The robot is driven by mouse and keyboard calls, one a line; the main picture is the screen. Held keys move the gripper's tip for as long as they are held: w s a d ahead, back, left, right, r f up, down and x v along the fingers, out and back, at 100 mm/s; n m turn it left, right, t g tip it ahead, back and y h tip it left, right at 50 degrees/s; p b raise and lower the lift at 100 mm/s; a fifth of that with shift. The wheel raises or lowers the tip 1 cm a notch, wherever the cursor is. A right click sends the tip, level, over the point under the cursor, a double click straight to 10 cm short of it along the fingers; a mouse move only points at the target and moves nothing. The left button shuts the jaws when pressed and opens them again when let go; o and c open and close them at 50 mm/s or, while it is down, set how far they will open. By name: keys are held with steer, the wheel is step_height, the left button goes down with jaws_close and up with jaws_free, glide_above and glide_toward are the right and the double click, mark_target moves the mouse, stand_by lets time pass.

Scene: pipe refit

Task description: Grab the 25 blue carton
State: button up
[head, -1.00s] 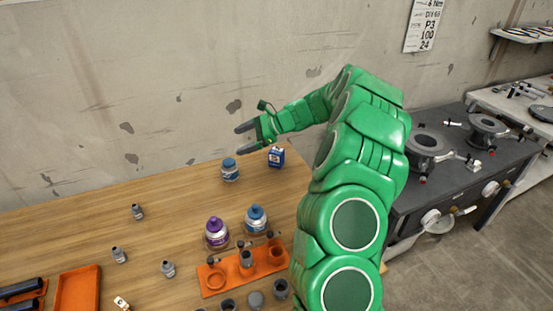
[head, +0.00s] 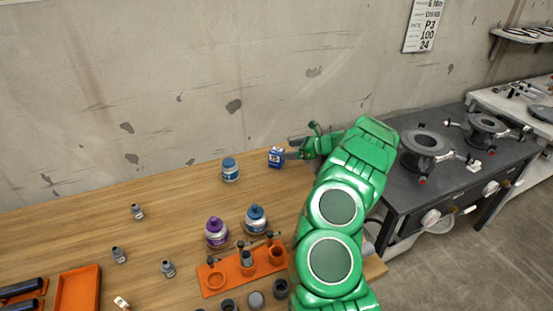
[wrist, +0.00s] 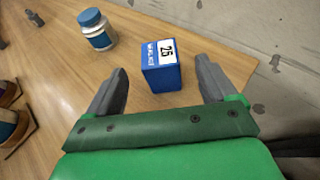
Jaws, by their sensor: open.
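The blue carton (wrist: 161,70) stands upright on the wooden table, with a white label reading 25 on its top part. It also shows in the head view (head: 275,157) near the table's back right corner. My gripper (wrist: 167,82) is open, with one finger on each side of the carton. The carton sits between the fingertips with a gap visible on both sides. In the head view my gripper (head: 294,149) is low at the carton's right, and its fingers are partly hard to make out.
A blue-capped jar (head: 230,170) stands left of the carton. A purple jar (head: 216,232), another blue-capped jar (head: 256,219) and an orange holder (head: 240,270) are nearer the front. The wall is close behind.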

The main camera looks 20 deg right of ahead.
mark_target(276, 150)
steer(key=shift+f+x, duration=0.1)
steer(key=shift+x, duration=1.7)
steer(key=shift+f+x, duration=0.15)
steer(key=shift+x, duration=1.65)
steer(key=shift+s, duration=0.1)
steer(key=c, duration=1.1)
steer(key=shift+o, duration=0.2)
steer(key=shift+r, duration=0.5)
step_height(276, 150, up, 2)
steer(key=shift+r, duration=0.1)
steer(key=s+a+r, duration=0.3)
steer(key=s+r, duration=0.6)
steer(key=s, duration=0.4)
steer(key=shift+s+a+r, duration=0.25)
steer(key=shift+a+r, duration=0.1)
steer(key=shift+r, duration=0.05)
